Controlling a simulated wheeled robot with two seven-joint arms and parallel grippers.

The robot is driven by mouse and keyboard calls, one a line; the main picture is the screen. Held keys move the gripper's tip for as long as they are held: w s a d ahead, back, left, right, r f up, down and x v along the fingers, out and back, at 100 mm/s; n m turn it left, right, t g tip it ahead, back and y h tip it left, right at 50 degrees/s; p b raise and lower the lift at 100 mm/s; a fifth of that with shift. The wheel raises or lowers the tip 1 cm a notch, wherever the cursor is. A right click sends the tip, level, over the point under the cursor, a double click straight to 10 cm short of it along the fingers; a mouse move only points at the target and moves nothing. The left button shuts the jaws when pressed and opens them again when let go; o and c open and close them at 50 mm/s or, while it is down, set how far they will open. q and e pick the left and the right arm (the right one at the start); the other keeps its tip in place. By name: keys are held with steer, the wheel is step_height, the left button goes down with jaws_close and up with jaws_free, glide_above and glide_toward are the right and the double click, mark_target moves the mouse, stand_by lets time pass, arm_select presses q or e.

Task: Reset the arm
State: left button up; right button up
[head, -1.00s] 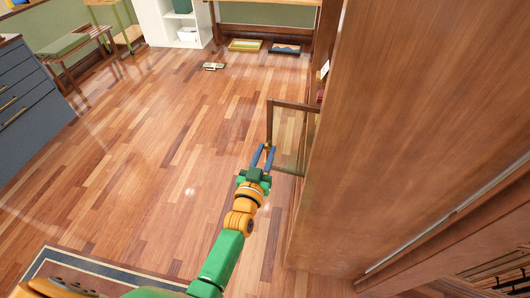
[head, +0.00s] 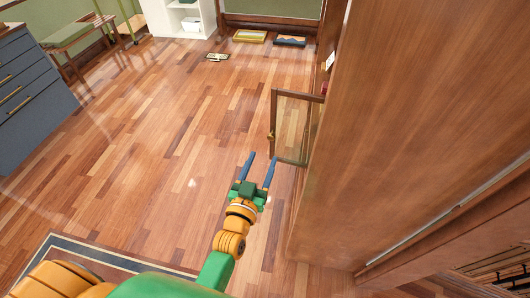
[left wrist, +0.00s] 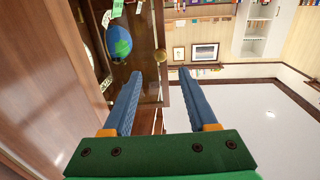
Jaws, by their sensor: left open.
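My left gripper (head: 262,158) is open and empty, its two blue fingers spread apart. In the head view it is over the wooden floor, just short of a small glass-paned cabinet door (head: 292,128). The door stands swung out from the tall wooden cabinet (head: 400,130), with a brass knob (head: 271,135) on its outer edge. The left wrist view shows the open fingers (left wrist: 160,72) with a brass knob (left wrist: 160,55) beyond them, apart from both. My right gripper is not in view.
In the left wrist view, a blue-green globe-like object (left wrist: 118,42) appears beside the knob. A dark blue drawer unit (head: 33,95) stands at left. A small object (head: 217,57) lies on the far floor. A bordered rug (head: 50,245) is near me. The middle floor is clear.

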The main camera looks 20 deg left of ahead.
arm_select(q)
steer(key=shift+w, duration=0.1)
steer(key=s+d+f+m+g+h+b, duration=0.1)
steer(key=s+f+g, duration=0.4)
steer(key=f, duration=0.8)
steer(key=s+f+m+g+b, duration=0.1)
steer(key=s+f+g, duration=0.3)
steer(key=s+f, duration=0.7)
steer(key=s+a+f+g, duration=0.3)
steer(key=s+f, duration=0.4)
steer(key=s, duration=0.3)
steer(key=s+a+f+g+y+b, duration=0.1)
steer(key=s+a+f+g, duration=0.3)
steer(key=s+f, duration=0.4)
steer(key=shift+s+a+f+g, duration=0.3)
steer(key=shift+s+g, duration=0.2)
steer(key=shift+s, duration=0.35)
steer(key=shift+d, duration=0.1)
